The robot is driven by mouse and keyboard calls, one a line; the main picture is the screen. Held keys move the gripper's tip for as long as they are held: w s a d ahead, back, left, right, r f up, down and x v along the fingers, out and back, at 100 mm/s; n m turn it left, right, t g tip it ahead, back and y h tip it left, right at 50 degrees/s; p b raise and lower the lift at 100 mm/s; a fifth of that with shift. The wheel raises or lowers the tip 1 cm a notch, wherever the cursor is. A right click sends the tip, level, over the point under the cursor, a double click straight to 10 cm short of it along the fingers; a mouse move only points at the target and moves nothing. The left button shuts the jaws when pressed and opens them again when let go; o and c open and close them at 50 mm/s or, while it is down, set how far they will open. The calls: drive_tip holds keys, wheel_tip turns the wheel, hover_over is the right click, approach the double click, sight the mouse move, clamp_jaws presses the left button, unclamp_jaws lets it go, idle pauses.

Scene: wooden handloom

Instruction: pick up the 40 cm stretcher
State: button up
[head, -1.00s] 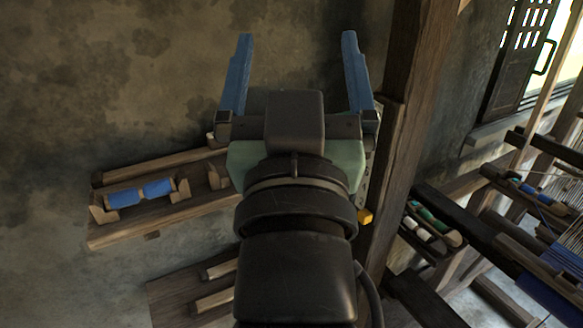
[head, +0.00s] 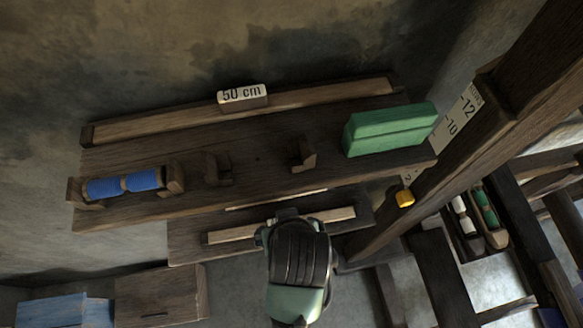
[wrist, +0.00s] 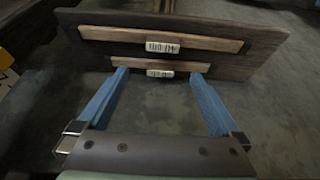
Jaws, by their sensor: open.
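Two wooden stretchers lie on the lower shelf. In the wrist view they are a longer one (wrist: 205,41) and a shorter one (wrist: 187,66), each with a small white label whose writing is too small to read. I cannot tell from the labels which is the 40 cm stretcher. In the head view one (head: 230,236) is partly hidden by my arm, and a strip of the other (head: 262,202) shows behind it. My gripper (wrist: 160,73) is open and empty, its blue fingers on either side of the shorter stretcher's label. Its fingers are hidden in the head view.
The upper shelf (head: 255,165) overhangs, holding a long stretcher (head: 330,100) labelled "50 cm" (head: 242,94), blue spools (head: 125,184) and a green block (head: 390,128). Boxes (head: 160,297) stand lower left.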

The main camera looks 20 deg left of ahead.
drive_tip(key=shift+s+p+x, duration=0.2)
drive_tip(key=shift+p+x, duration=0.25)
drive_tip(key=shift+x, duration=2.7)
drive_tip(key=shift+s+p+x, duration=0.15)
drive_tip(key=shift+p+x, duration=0.3)
drive_tip(key=shift+x, duration=2.65)
drive_tip(key=shift+f, duration=0.1)
drive_tip(key=shift+c, duration=0.2)
drive_tip(key=c, duration=1.2)
drive_tip(key=shift+c, duration=0.2)
